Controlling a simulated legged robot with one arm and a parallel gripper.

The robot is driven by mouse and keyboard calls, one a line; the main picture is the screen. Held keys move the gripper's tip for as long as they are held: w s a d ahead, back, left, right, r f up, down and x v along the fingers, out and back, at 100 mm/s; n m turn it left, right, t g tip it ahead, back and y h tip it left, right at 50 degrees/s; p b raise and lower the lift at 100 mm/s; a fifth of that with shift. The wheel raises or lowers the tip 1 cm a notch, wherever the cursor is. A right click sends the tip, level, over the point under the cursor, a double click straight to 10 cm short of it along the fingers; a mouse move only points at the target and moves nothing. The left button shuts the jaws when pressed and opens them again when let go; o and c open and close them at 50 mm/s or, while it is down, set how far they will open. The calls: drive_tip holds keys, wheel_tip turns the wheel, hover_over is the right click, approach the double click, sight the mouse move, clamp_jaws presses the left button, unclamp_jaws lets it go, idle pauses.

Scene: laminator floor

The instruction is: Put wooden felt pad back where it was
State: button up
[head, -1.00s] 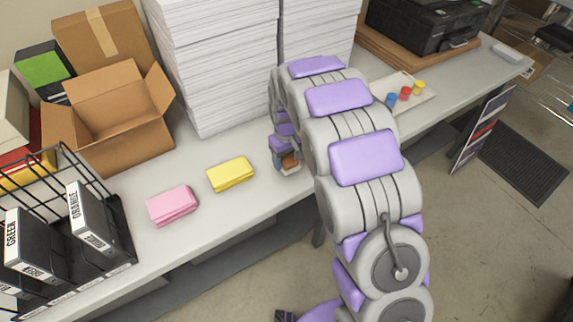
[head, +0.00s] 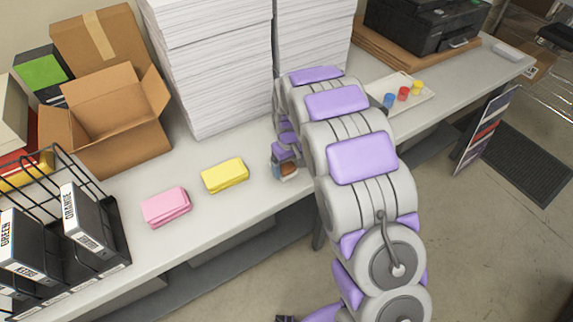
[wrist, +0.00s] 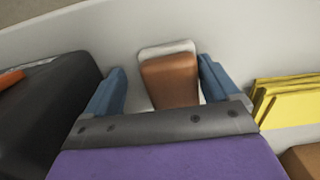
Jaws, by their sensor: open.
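The wooden felt pad is a brown wooden block with a pale felt edge. In the wrist view the wooden felt pad (wrist: 170,82) lies between the two blue fingers of my gripper (wrist: 161,72). Gaps show on both sides, so the fingers stand around it, apart from it. In the head view the pad (head: 289,171) is near the front edge of the grey table, right of the yellow stack. My gripper (head: 279,166) is there beside it, partly hidden by my arm. I cannot tell whether the pad rests fully on the tabletop.
A yellow stack (head: 225,175) and a pink stack (head: 166,207) lie left of the pad. Tall paper stacks (head: 209,65) stand behind. A tray (head: 418,98) with coloured pieces is to the right. An open carton (head: 115,125) and a black wire rack (head: 105,255) stand left.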

sight(288, 164)
drive_tip(key=shift+a+r, duration=0.15)
drive_tip(key=shift+a, duration=0.4)
drive_tip(key=shift+a+r, duration=0.25)
drive_tip(key=shift+r, duration=0.05)
wheel_tip(288, 164, up, 10)
drive_tip(key=d+p, duration=0.1)
drive_tip(key=p, duration=0.1)
drive_tip(key=s+d+r+m, duration=0.2)
drive_tip(key=s+d+r, duration=0.4)
drive_tip(key=s+r, duration=0.1)
drive_tip(key=s+d+r+m, duration=0.1)
drive_tip(key=s+d, duration=0.2)
drive_tip(key=s, duration=0.8)
drive_tip(key=s+d+r+m+g, duration=0.1)
drive_tip(key=s+d+m, duration=0.1)
drive_tip(key=s, duration=0.8)
drive_tip(key=s+d+r+m, duration=0.1)
drive_tip(key=s+d, duration=0.3)
drive_tip(key=s, duration=0.7)
drive_tip(key=shift+s+d+r+m+g, duration=0.25)
drive_tip(key=shift+s+r+m+g, duration=0.05)
drive_tip(key=shift+r+m+g, duration=0.15)
